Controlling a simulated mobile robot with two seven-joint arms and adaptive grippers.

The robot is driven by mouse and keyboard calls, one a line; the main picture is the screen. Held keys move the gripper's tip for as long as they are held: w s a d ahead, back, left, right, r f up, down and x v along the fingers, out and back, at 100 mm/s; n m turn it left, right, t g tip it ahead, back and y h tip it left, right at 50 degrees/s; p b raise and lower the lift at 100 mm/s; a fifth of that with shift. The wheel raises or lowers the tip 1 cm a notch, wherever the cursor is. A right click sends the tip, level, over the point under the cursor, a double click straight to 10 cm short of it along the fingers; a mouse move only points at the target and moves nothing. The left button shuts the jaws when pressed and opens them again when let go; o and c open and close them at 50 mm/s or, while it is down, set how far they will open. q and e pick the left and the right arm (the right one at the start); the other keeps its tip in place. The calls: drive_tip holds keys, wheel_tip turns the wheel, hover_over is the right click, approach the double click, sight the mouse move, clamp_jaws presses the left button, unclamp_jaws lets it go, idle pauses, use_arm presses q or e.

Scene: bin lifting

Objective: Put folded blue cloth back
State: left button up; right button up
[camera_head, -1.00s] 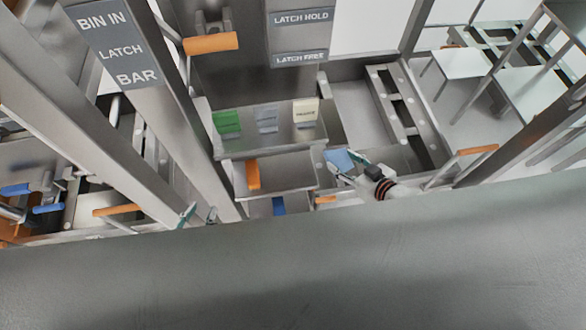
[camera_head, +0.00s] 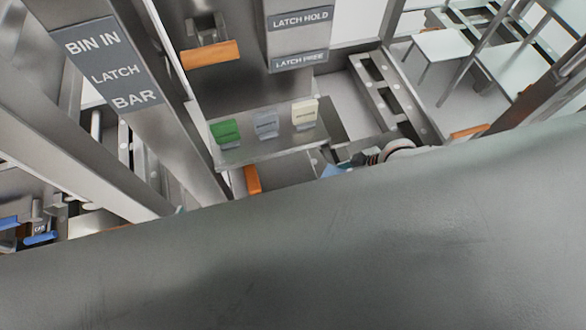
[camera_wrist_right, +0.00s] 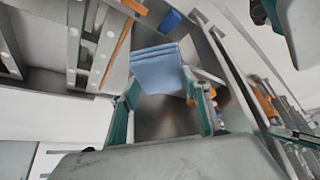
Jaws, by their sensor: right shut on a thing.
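The folded blue cloth (camera_wrist_right: 158,68) shows in the right wrist view as a light blue stack of layers, at the far end of my right gripper (camera_wrist_right: 162,100). The teal fingers stand on either side of its near edge and are shut on it. In the head view only a small corner of the cloth (camera_head: 331,170) shows, beside my right gripper (camera_head: 345,163), which is partly hidden by a large grey surface in front. Of my left gripper only a small teal tip (camera_head: 180,210) shows at the left; the rest is hidden.
A metal shelf (camera_head: 240,157) carries a green card (camera_head: 225,131), a grey card (camera_head: 266,124) and a cream card (camera_head: 305,113). An orange handle (camera_head: 252,180) is below it. Posts with a BIN IN LATCH BAR sign (camera_head: 105,62) stand left. The large grey surface (camera_head: 300,250) fills the foreground.

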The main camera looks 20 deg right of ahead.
drive_tip(key=w+a+f, duration=0.2)
drive_tip(key=w+a+f+b, duration=0.1)
drive_tip(key=w+a, duration=0.1)
drive_tip(key=a, duration=0.1)
drive_tip(key=w+a+f, duration=0.2)
drive_tip(key=w, duration=0.1)
drive_tip(key=shift+a+f+b, duration=0.3)
drive_tip(key=shift+a, duration=0.1)
drive_tip(key=shift+w+a+f+b, duration=0.5)
drive_tip(key=shift+w+a+f, duration=0.65)
drive_tip(key=shift+a+f, duration=0.05)
drive_tip(key=o, duration=1)
drive_tip(key=shift+r, duration=0.1)
